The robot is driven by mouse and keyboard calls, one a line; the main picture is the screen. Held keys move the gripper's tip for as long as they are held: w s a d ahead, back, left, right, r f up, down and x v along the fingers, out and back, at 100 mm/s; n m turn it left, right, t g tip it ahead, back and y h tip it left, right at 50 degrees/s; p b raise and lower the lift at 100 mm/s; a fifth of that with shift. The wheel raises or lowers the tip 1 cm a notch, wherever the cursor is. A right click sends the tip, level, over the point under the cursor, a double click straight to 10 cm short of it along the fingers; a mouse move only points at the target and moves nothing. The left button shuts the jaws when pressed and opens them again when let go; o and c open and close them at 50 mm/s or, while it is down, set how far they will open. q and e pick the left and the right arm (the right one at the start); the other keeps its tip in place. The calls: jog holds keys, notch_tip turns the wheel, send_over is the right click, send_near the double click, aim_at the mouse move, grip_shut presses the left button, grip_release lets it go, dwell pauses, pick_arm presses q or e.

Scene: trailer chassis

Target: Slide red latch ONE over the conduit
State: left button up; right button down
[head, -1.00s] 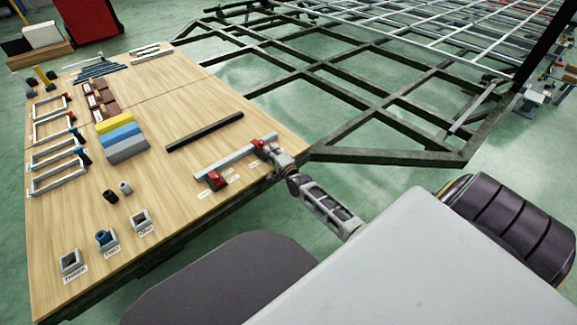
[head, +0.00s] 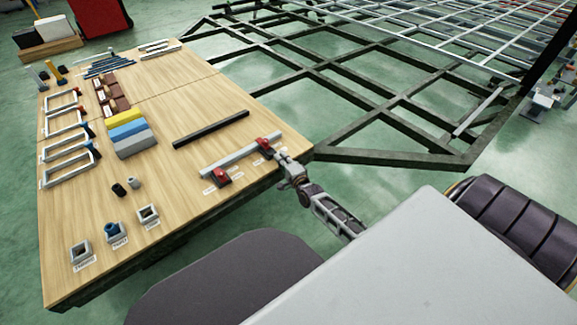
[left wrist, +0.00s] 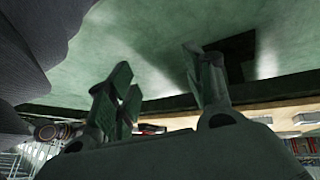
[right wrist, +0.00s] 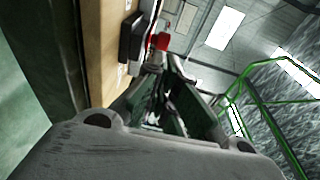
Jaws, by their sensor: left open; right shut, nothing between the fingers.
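A light grey conduit (head: 241,155) lies on the near right part of the wooden table. One red latch (head: 222,176) is beside its left part. Another red latch (head: 264,144) is at its right part, near the table edge. The small labels are too blurred to tell which is ONE. My right gripper (head: 278,153) is shut and empty, just right of the right-hand latch; contact is unclear. In the right wrist view a red latch (right wrist: 161,42) shows beyond the fingers (right wrist: 166,98). My left gripper (left wrist: 160,85) is open and empty in its wrist view, away from the latches.
A black bar (head: 211,129) lies behind the conduit on the table (head: 180,170). Yellow, blue and grey blocks (head: 127,132), frames (head: 68,123) and small sockets (head: 148,214) stand left. The dark trailer chassis (head: 390,157) is beyond the table's right edge.

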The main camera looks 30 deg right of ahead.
pick_arm(q)
jog(key=shift+g+y, duration=0.3)
jog(key=shift+g, duration=0.1)
jog(key=r+p, duration=0.1)
jog(key=r, duration=0.1)
jog(key=a+r, duration=0.1)
jog(key=r, duration=0.1)
jog(key=shift+s+r+p, duration=0.15)
jog(key=shift+p, duration=0.25)
pick_arm(e)
jog(key=s, duration=0.5)
jog(key=shift+s+a+r, duration=0.15)
jog(key=shift+s+a, duration=0.05)
jog(key=shift+s, duration=0.2)
pick_arm(q)
jog(key=shift+s, duration=0.1)
pick_arm(e)
jog(key=shift+s, duration=0.1)
